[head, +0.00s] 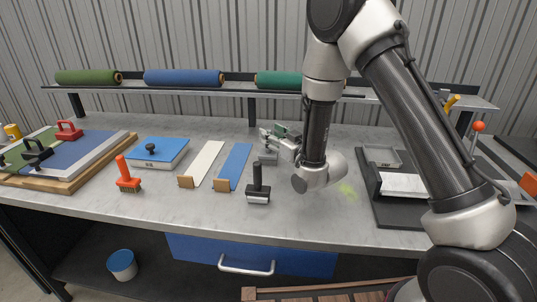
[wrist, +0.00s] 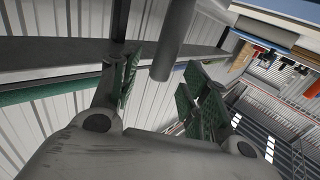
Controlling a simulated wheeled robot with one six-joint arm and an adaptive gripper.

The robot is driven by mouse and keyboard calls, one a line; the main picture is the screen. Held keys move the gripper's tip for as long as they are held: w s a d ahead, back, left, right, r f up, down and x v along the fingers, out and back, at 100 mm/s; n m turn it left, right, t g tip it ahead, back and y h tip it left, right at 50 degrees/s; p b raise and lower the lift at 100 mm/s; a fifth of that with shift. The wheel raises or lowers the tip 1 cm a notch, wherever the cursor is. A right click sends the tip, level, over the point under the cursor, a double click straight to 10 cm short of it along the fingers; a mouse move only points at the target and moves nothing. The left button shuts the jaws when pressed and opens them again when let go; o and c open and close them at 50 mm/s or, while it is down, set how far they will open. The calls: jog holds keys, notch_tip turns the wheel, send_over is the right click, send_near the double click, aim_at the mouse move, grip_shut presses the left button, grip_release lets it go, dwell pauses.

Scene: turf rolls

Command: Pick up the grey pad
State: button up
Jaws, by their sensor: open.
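A small grey block (head: 268,158), which may be the grey pad, rests on the bench just below my gripper (head: 270,138), partly hidden by it. I cannot tell for sure that it is the pad. My gripper is above the bench, pointing left, with its fingers apart. In the wrist view my gripper (wrist: 163,80) shows two fingers with green inner faces, spread, with nothing held between them. A grey cylinder (wrist: 175,40) shows beyond the fingers there; I cannot tell what it is.
A shelf with turf rolls (head: 184,78) runs behind. A dark tray (head: 400,213) is at right.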

jog(key=shift+x, duration=1.2)
grip_shut()
jog(key=shift+r, duration=0.1)
